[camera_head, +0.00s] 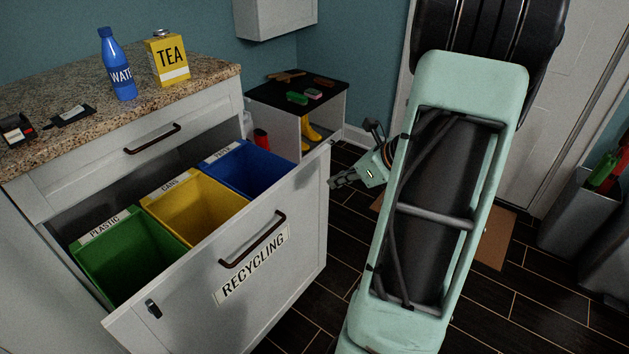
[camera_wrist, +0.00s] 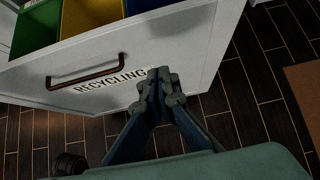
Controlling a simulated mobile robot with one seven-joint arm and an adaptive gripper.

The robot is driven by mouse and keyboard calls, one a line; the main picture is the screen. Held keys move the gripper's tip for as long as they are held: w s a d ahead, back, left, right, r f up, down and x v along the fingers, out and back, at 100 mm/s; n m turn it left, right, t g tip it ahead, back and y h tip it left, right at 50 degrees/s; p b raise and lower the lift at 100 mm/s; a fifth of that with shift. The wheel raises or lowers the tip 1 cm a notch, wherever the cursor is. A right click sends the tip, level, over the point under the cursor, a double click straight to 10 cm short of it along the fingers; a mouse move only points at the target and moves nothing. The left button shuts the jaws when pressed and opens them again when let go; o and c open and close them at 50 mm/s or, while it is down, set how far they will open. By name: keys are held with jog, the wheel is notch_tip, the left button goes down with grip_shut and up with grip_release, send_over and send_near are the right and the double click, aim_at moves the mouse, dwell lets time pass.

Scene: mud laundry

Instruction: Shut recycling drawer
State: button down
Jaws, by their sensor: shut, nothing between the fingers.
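The recycling drawer (camera_head: 290,262) is pulled far out of the white cabinet. Its front carries a dark handle (camera_head: 252,240) and a RECYCLING label. Inside stand a green plastic bin (camera_head: 125,262), a yellow cans bin (camera_head: 195,212) and a blue paper bin (camera_head: 248,168). In the wrist view, the drawer front (camera_wrist: 190,45) and its handle (camera_wrist: 85,73) lie beyond my gripper. My gripper (camera_head: 336,183) is just right of the drawer's far corner in the head view, its fingers shut and empty. In the wrist view my gripper (camera_wrist: 158,75) overlaps the drawer front right of the label; contact cannot be told.
A blue water bottle (camera_head: 117,65) and a yellow tea box (camera_head: 167,60) stand on the granite counter (camera_head: 60,95). A closed drawer (camera_head: 100,165) sits above. A low black-topped bench (camera_head: 325,100) stands behind. Grey bins (camera_head: 580,215) stand at right. Dark floor before the drawer is clear.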

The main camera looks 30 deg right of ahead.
jog(key=b, duration=0.3)
send_near(295, 188)
notch_tip(295, 188, down, 4)
jog(key=w, duration=0.1)
jog(key=w+a, duration=0.1)
jog(key=shift+w+a+b, duration=0.1)
jog(key=shift+w+b, duration=0.25)
jog(key=shift+w, duration=0.05)
jog(key=shift+w+a, duration=0.15)
jog(key=shift+w, duration=0.35)
